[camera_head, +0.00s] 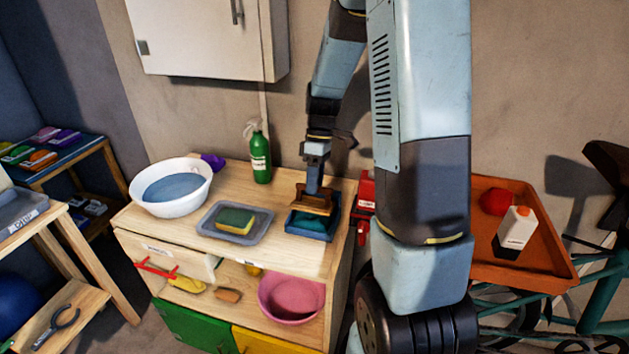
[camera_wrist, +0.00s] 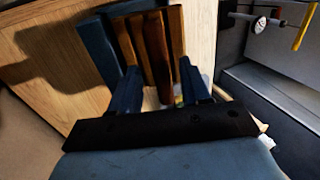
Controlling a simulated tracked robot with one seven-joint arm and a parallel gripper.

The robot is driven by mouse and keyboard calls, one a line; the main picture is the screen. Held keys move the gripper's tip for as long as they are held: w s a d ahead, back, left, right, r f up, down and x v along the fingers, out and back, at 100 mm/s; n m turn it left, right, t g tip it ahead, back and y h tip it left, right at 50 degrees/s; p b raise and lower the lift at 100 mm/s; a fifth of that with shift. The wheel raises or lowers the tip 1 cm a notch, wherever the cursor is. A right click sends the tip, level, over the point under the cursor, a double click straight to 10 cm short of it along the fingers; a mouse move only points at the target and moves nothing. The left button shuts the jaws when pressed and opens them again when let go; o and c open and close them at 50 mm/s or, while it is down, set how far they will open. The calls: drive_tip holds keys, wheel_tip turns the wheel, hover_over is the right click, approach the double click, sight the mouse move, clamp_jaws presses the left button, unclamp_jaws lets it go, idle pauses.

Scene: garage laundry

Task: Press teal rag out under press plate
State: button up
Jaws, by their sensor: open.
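The teal rag (camera_head: 313,225) lies in a small dark blue tray (camera_head: 290,226) at the right end of the wooden cabinet top. The brown wooden press plate (camera_head: 313,201) is over the rag and hides its back part. I cannot tell whether the plate touches the rag. My gripper (camera_head: 313,188) points down just above the plate. In the wrist view my gripper (camera_wrist: 158,80) has its two dark fingers apart, with the slatted brown press plate (camera_wrist: 157,45) beyond and between them. The blue tray also shows there (camera_wrist: 108,45). The rag is hidden in the wrist view.
A grey tray with a green-yellow sponge (camera_head: 235,220) lies left of the blue tray. A red object (camera_head: 366,192) is close on the right. An orange tray (camera_head: 490,255) is beyond my arm.

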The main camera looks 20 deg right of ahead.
drive_tip(key=shift+c, duration=0.3)
clamp_jaws()
drive_tip(key=shift+w, duration=0.1)
idle(0.4)
